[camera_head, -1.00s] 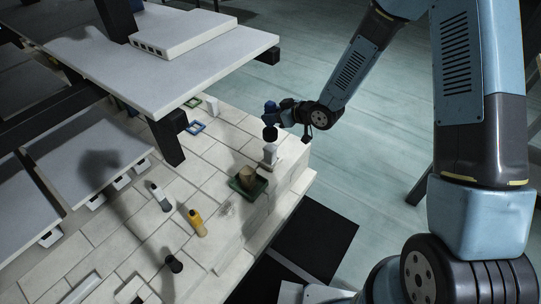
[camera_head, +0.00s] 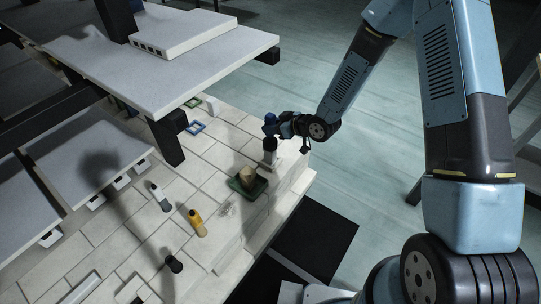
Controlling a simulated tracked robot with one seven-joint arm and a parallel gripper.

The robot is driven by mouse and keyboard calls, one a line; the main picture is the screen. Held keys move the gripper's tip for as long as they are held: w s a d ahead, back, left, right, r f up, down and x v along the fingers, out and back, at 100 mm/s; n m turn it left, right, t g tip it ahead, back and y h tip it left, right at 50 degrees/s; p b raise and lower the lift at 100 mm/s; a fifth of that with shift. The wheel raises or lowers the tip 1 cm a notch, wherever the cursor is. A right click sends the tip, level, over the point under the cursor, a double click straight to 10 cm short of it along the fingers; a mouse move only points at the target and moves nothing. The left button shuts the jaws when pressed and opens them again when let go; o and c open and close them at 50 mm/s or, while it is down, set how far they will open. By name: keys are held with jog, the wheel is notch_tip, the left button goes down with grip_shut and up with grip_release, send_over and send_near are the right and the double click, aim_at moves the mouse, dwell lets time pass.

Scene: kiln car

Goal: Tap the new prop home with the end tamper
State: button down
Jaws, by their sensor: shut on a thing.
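My gripper (camera_head: 272,130) is shut on the end tamper (camera_head: 270,144), a short dark cylinder. It holds the tamper over a pale upright prop (camera_head: 269,158) near the right edge of the brick deck. The tamper's lower end meets the prop's top in this view; I cannot tell whether they touch or a thin gap remains. The prop's foot is partly hard to make out against the pale bricks.
A green tray (camera_head: 236,185) with a brown block (camera_head: 248,174) sits just in front of the prop. A yellow bottle (camera_head: 198,224), a grey-white bottle (camera_head: 161,198) and a dark cylinder (camera_head: 174,263) stand on the deck. A grey shelf (camera_head: 160,80) overhangs the back left.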

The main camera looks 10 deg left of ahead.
aim_at(272, 116)
jog(key=shift+r, duration=2.3)
jog(key=c, duration=1.3)
grip_release()
grip_shut()
